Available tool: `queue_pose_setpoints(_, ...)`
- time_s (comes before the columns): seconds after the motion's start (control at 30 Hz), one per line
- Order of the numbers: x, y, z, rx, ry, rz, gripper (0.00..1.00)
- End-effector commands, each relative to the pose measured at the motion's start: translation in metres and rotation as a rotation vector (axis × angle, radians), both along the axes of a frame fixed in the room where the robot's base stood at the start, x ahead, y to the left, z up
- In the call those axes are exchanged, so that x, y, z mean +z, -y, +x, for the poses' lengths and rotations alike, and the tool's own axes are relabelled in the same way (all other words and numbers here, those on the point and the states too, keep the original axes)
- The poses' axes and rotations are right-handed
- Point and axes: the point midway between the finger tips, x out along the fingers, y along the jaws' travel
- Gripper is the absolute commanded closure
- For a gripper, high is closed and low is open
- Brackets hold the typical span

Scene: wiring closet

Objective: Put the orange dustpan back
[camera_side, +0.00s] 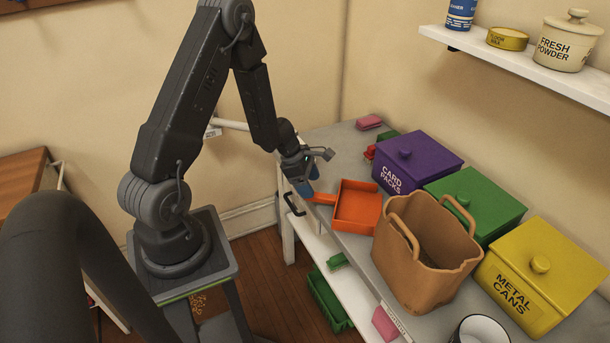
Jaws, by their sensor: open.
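The orange dustpan (358,207) lies on the grey worktop (338,138), its pan on the surface and its handle (322,198) pointing left toward the worktop edge. My gripper (309,184) is open, just above and beside the handle's end. Whether a finger touches the handle cannot be told from this view.
A tan two-handled basket (425,250) stands right of the dustpan. Purple (417,160), green (475,203) and yellow (538,278) lidded bins line the wall. A white shelf (530,68) hangs above them. A green crate (327,298) sits below the worktop.

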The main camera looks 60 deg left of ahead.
Motion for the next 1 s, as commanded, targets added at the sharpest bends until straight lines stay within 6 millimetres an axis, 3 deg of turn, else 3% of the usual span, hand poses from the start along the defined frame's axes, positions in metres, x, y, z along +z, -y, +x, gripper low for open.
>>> queue_pose_setpoints(0.4,0.021,-0.006,-0.008,0.001,0.0,-0.001,0.3)
queue_pose_setpoints(0.83,0.025,-0.007,-0.009,-0.005,0.002,0.001,0.3)
queue_pose_setpoints(0.93,0.038,0.001,-0.003,-0.069,0.03,0.021,0.3)
queue_pose_setpoints(1.0,0.059,0.013,0.004,-0.169,0.075,0.053,0.3)
